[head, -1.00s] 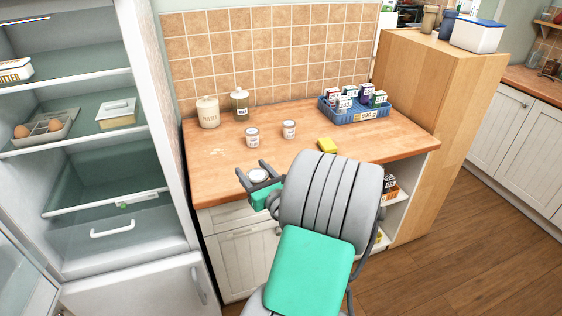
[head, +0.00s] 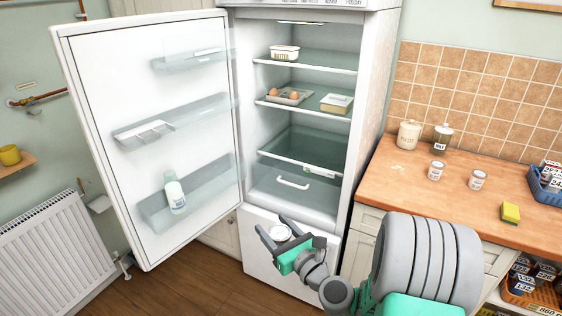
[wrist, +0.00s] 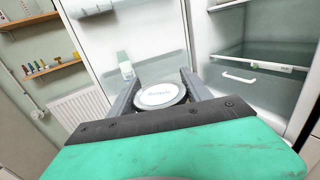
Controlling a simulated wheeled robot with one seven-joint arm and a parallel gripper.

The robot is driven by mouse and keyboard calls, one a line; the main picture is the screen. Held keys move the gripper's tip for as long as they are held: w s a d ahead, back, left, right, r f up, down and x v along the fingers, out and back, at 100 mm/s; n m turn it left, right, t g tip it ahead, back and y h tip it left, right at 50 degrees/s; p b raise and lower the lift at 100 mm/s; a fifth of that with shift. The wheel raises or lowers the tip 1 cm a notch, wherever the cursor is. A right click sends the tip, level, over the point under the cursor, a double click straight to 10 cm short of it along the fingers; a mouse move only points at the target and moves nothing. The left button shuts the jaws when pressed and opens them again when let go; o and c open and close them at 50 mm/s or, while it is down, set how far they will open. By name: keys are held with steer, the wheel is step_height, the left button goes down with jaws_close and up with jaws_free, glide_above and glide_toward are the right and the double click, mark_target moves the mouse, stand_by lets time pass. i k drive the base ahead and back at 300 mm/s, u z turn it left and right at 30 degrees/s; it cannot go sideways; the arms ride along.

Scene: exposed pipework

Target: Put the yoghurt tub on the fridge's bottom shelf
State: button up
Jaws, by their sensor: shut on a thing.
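The yoghurt tub (head: 280,233), with a round white lid, is held between the fingers of my gripper (head: 281,237). In the wrist view its lid (wrist: 160,96) faces the camera and sits between both fingers. The fridge (head: 375,100) stands open. Its bottom shelf (head: 302,163) is a glass shelf with a pale front edge, and I see nothing on it. My gripper is in front of the fridge's lower white part, below the shelf's height.
The open fridge door (head: 150,130) stands to the left, with a bottle (head: 175,192) in its lowest rack. A drawer (head: 293,184) is under the bottom shelf. A butter tub, eggs and a lidded box occupy upper shelves. The wooden counter (head: 400,190) is to the right.

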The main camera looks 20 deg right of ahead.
mark_target(316, 157)
steer(key=z, duration=0.05)
steer(key=k, duration=0.4)
steer(key=u, duration=0.85)
steer(key=i, duration=0.95)
steer(key=z, duration=1)
steer(key=i, duration=1.65)
steer(key=z, duration=0.15)
